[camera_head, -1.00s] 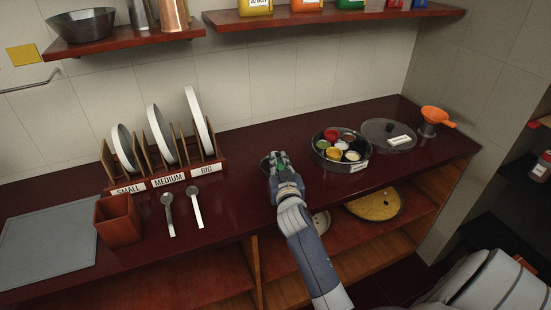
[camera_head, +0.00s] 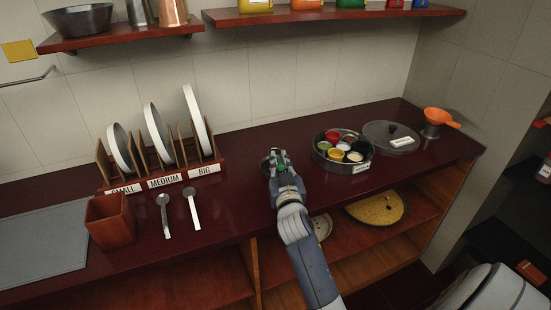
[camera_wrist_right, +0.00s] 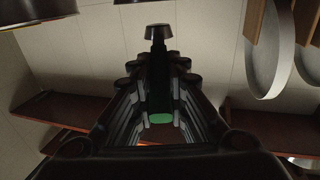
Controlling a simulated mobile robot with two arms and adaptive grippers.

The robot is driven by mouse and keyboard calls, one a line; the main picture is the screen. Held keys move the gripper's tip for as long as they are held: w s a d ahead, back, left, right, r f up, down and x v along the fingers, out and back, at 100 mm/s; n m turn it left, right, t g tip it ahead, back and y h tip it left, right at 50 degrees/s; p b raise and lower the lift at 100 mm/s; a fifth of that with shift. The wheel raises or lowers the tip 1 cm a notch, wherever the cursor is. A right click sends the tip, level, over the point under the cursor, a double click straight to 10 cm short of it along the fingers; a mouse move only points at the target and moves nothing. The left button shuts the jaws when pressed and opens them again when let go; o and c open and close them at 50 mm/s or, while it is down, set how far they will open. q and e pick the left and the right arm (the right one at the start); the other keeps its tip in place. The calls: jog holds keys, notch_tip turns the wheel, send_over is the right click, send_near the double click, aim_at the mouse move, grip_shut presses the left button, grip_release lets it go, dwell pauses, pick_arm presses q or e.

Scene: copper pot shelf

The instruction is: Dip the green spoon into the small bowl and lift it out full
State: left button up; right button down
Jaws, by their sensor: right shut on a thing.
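My right gripper (camera_head: 278,160) is over the middle of the dark red counter, shut on the green spoon (camera_head: 281,169). Only a small green part shows between its fingers; in the right wrist view the green part (camera_wrist_right: 160,118) also sits between the fingers. A dark, cup-like end (camera_wrist_right: 158,32) shows beyond the fingertips there; I cannot tell if it is the spoon's head. A small dark bowl (camera_head: 265,164) shows at the gripper's left side, mostly hidden by it. I cannot tell whether the spoon is inside the bowl or above it. My left gripper is out of view.
A round spice tin (camera_head: 318,150) with several coloured cups stands right of the gripper, its lid (camera_head: 380,134) beyond. An orange funnel (camera_head: 440,117) is at the far right. Plate rack (camera_head: 165,180), two metal spoons (camera_head: 192,208) and a brown box (camera_head: 110,222) are left.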

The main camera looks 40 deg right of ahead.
dwell(0.4)
jog(key=shift+s+a+f+b, duration=0.2)
jog(key=shift+s+f+b, duration=0.15)
jog(key=shift+s+f, duration=0.1)
jog(key=shift+d, duration=0.1)
